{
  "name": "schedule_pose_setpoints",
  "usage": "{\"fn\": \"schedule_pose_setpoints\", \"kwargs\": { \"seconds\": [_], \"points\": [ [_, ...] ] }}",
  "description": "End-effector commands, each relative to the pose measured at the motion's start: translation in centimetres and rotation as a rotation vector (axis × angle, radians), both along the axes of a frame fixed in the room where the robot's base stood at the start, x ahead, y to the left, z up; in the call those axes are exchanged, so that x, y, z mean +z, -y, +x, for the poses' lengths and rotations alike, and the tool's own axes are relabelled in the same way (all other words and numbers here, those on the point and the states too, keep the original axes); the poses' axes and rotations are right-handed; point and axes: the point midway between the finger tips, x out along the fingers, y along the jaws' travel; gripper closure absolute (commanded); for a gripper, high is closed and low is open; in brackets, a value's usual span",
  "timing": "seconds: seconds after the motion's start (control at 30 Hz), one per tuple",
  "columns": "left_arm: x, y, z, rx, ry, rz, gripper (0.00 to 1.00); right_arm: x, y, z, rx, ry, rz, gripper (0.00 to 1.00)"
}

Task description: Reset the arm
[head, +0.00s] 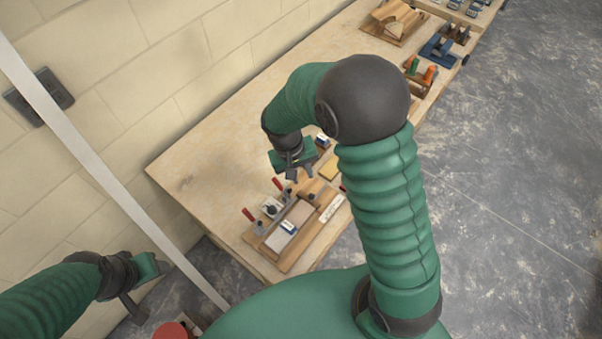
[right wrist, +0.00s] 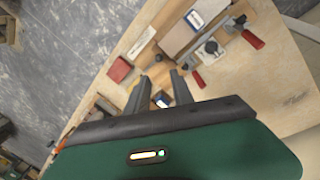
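My right arm reaches over the wooden workbench (head: 190,170), and its gripper (head: 297,174) hangs above the bench top. In the right wrist view the two fingers of this gripper (right wrist: 158,92) stand apart with nothing held between them. My left gripper (head: 148,287) is at the lower left of the head view, away from the bench and near the wall; its finger opening is not clear. A wooden board with clamps (head: 288,262) lies on the bench below the right gripper, and it also shows in the right wrist view (right wrist: 205,14).
Red-handled clamps (head: 250,215) stick up from the board. A red block (right wrist: 120,69) lies beside it. Farther along the bench are a blue fixture (head: 437,48) and a wooden holder (head: 393,22). The block wall (head: 150,70) borders the bench. The bench's left end is bare.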

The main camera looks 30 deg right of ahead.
Motion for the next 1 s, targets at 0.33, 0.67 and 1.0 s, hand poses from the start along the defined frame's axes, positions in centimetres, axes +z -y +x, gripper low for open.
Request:
{"fn": "schedule_pose_setpoints", "kwargs": {
  "seconds": [0.33,0.67,1.0],
  "points": [
    [0.0,0.0,0.0,0.0,0.0,0.0,0.4,0.4,-0.1,0.0,0.0,0.0,0.0,0.72],
    [-4.8,0.0,0.0,0.0,0.0,0.0,0.4,-1.8,-1.6,-3.5,0.082,0.087,0.092,0.72],
    [-8.3,0.0,0.0,0.0,0.0,0.0,0.4,-2.9,-3.3,-8.8,0.219,0.253,0.169,0.72]
  ]
}}
